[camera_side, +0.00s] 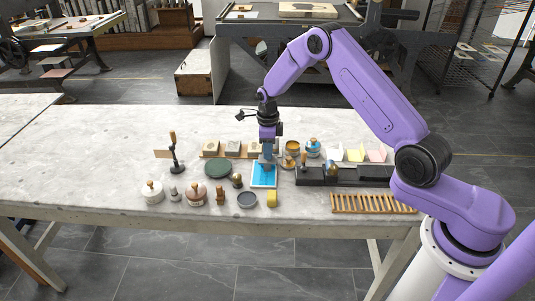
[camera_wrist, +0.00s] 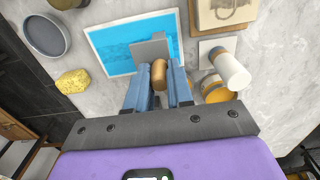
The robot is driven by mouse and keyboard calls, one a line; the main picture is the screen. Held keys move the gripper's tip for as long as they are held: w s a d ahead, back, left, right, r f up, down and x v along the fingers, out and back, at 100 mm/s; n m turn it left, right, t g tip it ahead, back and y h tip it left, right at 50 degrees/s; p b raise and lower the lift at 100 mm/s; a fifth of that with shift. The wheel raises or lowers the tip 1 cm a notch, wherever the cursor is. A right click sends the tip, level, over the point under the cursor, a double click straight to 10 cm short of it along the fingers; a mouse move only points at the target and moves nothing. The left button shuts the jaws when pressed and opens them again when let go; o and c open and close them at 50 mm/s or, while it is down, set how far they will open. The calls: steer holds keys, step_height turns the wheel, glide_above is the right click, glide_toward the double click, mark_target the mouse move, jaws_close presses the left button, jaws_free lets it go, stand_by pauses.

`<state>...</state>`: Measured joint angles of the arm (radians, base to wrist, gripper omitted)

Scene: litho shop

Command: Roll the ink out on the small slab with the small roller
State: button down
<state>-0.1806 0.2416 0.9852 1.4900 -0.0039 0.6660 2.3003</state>
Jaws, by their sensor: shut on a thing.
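The small slab (camera_side: 264,181) lies flat near the table's front, a pale-rimmed rectangle with a bright blue inked face. It also shows in the wrist view (camera_wrist: 112,50), the blue covering most of its face. My gripper (camera_side: 268,158) is above the slab's back part, pointing down. In the wrist view my gripper (camera_wrist: 159,84) is shut on a wooden-handled tool (camera_wrist: 158,72). The tool's grey, square-edged head (camera_wrist: 150,47) is over the blue face, at or close to it. I cannot tell whether this head is a roller, nor whether it touches the ink.
A grey round dish (camera_side: 247,199) and a yellow sponge (camera_side: 272,199) stand in front of the slab. A dark rack (camera_side: 310,178) is to its right, with a slatted wooden rack (camera_side: 372,203) beyond. Several small jars and tools crowd the left. The table's far left is clear.

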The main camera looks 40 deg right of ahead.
steer(key=shift+w+d, duration=0.45)
steer(key=shift+w, duration=0.2)
steer(key=shift+a+r, duration=0.1)
steer(key=shift+r, duration=1.4)
steer(key=shift+f, duration=0.8)
steer(key=shift+f, duration=0.7)
